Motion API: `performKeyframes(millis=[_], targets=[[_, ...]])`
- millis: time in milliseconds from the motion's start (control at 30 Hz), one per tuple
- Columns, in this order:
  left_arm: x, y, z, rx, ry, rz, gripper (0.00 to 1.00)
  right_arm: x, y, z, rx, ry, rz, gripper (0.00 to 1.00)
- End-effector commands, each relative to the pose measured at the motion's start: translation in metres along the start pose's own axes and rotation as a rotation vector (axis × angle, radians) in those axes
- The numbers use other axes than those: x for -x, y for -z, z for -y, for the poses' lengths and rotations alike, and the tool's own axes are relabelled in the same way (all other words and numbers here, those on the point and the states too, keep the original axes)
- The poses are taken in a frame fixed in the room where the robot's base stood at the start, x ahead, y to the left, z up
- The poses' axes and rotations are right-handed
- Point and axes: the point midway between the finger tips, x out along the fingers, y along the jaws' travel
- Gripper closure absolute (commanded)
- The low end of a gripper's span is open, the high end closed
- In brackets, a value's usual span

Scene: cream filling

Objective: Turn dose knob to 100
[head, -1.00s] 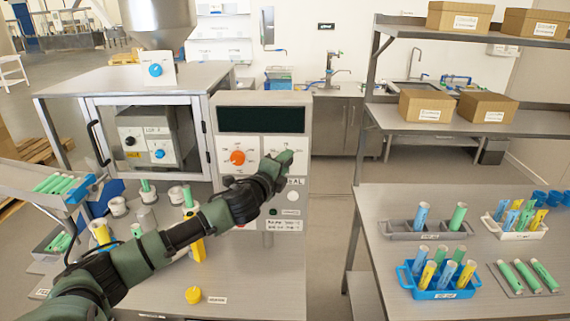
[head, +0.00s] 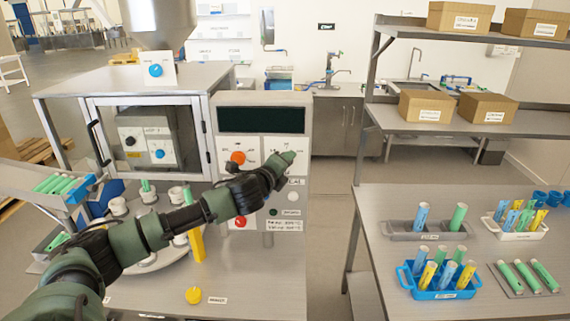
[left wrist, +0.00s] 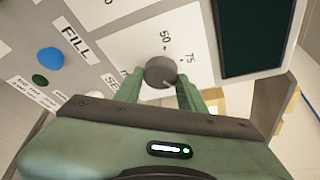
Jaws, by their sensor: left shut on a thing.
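The control panel (head: 263,195) stands on the bench with a dark display (head: 262,120) at its top. The dose knob (left wrist: 160,72) is dark grey and round, on a white dial plate in the left wrist view. Numbers 50 and 75 are printed beside it; its pointer is too small to read surely. My left gripper (left wrist: 160,88) is shut on the knob, one green finger on each side. In the head view the left gripper (head: 284,160) covers the knob. My right gripper is in neither view.
An orange knob (head: 237,158) sits left of my gripper on the panel. A red button (head: 240,222) is below my wrist. A blue button (left wrist: 50,58) is by the FILL label. Racks of tubes (head: 440,292) stand on the right table.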

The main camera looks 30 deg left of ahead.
Motion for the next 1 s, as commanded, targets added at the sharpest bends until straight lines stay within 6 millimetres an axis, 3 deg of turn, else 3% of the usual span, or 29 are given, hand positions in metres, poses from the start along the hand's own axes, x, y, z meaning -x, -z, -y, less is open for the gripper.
performKeyframes(millis=[67, 100, 167, 567, 1000], targets=[[0.0, -0.009, 0.005, -0.003, 0.007, 0.016, 1.0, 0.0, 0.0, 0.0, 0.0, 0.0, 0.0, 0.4], [0.0, -0.009, 0.005, -0.003, 0.007, 0.016, 0.58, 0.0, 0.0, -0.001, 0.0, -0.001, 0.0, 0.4], [0.0, -0.008, 0.005, -0.003, 0.007, 0.015, 0.41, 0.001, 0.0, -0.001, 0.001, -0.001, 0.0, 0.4], [0.004, -0.003, 0.001, -0.001, 0.004, 0.006, 0.4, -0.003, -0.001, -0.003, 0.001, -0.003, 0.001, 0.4], [0.063, -0.004, -0.002, -0.003, 0.003, 0.008, 0.4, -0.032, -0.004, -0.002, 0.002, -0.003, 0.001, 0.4]])
